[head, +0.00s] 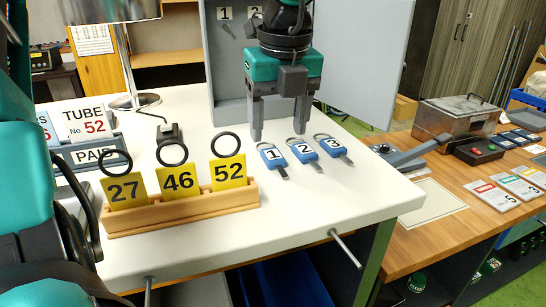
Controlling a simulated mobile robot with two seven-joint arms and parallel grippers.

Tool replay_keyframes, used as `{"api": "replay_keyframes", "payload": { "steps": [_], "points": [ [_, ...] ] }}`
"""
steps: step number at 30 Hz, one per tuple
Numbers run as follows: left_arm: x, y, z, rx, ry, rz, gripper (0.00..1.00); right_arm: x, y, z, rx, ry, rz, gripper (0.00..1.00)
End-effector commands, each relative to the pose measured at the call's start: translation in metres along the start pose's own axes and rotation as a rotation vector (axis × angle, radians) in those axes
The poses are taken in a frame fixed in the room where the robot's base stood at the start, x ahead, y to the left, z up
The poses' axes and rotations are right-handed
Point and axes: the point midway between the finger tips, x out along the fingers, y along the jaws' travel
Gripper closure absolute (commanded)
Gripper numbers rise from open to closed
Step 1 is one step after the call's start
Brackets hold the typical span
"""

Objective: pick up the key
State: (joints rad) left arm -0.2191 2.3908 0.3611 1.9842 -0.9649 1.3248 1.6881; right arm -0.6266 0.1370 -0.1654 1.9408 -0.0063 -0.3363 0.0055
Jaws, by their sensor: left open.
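Three keys with blue numbered tags and metal rings lie in a row on the white tabletop: key 1 (271,157), key 2 (303,152) and key 3 (333,147). My left gripper (278,132) points down above the table, just behind keys 1 and 2. Its two grey fingers are spread apart, with nothing seen between them. The left fingertip is near the ring of key 1 and the right one near the ring of key 2. I cannot tell whether they touch the rings. My right gripper is not in view.
A wooden rack (180,213) holds yellow tags 27, 46 and 52 with black rings. A grey cabinet (228,85) with numbered hooks stands behind my gripper. The white table (330,200) is clear in front of the keys.

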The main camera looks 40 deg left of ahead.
Motion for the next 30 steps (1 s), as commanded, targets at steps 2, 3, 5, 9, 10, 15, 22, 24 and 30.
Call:
{"api": "replay_keyframes", "payload": {
  "steps": [2, 3, 5, 9, 10, 15, 22, 24, 30],
  "points": [
    [0.008, 0.002, 0.001, 0.000, 0.004, 0.002, 0.36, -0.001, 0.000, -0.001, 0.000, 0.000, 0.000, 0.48],
    [0.013, 0.003, 0.001, 0.000, 0.005, 0.003, 0.36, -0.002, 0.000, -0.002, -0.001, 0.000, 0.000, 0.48],
    [0.023, 0.004, 0.002, 0.000, 0.006, 0.003, 0.36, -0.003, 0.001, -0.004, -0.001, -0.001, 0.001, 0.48],
    [0.043, 0.005, 0.003, 0.000, 0.004, 0.003, 0.36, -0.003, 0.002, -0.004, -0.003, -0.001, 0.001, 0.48],
    [0.046, 0.005, 0.003, 0.000, 0.003, 0.003, 0.36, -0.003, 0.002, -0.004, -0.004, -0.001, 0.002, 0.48],
    [0.051, 0.004, 0.003, 0.000, 0.002, -0.001, 0.36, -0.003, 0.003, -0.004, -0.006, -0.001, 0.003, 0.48],
    [0.051, 0.004, 0.003, 0.000, 0.002, 0.000, 0.45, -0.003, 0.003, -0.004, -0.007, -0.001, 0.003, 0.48],
    [0.051, 0.004, 0.003, 0.000, 0.002, 0.000, 0.52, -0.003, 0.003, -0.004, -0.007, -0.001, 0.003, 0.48],
    [0.051, 0.004, 0.003, 0.000, 0.001, 0.000, 0.71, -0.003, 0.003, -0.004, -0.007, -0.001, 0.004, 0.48]
  ]
}}
